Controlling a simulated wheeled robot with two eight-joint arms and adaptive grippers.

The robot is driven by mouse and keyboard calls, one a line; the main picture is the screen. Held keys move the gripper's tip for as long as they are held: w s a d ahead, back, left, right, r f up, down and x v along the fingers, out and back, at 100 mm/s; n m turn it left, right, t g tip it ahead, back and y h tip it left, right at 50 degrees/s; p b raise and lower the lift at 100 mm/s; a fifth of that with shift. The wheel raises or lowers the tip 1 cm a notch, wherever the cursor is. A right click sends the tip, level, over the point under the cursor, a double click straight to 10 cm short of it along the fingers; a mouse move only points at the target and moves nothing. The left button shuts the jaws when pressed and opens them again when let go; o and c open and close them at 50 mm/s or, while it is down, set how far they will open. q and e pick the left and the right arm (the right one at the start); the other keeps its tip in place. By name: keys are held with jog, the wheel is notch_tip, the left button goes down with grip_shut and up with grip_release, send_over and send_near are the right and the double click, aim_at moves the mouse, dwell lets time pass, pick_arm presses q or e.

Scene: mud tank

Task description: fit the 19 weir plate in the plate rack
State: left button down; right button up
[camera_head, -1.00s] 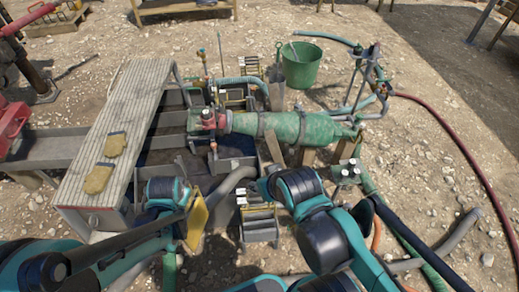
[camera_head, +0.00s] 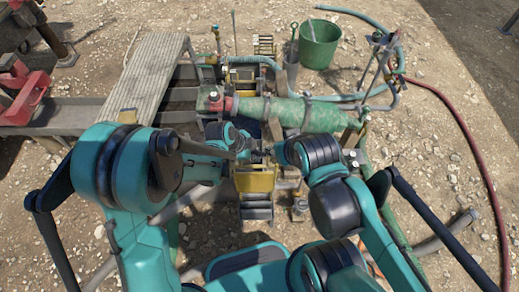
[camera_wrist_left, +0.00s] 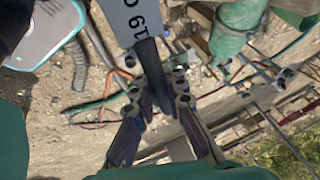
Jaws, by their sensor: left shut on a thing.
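The 19 weir plate (camera_wrist_left: 123,22) is a light grey plate in the left wrist view, with its number showing. In the head view a yellow plate face (camera_head: 255,181) shows below my left gripper (camera_head: 251,157). In the left wrist view my left gripper (camera_wrist_left: 156,88) is shut on the plate's dark handle. The grey plate rack (camera_head: 257,212) stands just below the yellow face; whether plate and rack touch cannot be told. My right arm reaches in from the right close to the left gripper, and its fingers are hidden.
The green cone vessel (camera_head: 290,113) lies just behind the grippers. A ribbed walkway (camera_head: 150,75) is at the left, a green bucket (camera_head: 319,45) at the back. A red hose (camera_head: 466,135) crosses the gravel at the right, where ground is open.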

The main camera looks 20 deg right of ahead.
pick_arm(q)
notch_tip(320, 180, down, 21)
jog(key=b, duration=1.3)
jog(key=shift+f, duration=0.2)
jog(key=shift+b, duration=0.35)
jog(key=shift+f+b, duration=0.75)
jog(key=shift+b, duration=0.3)
dwell(0.4)
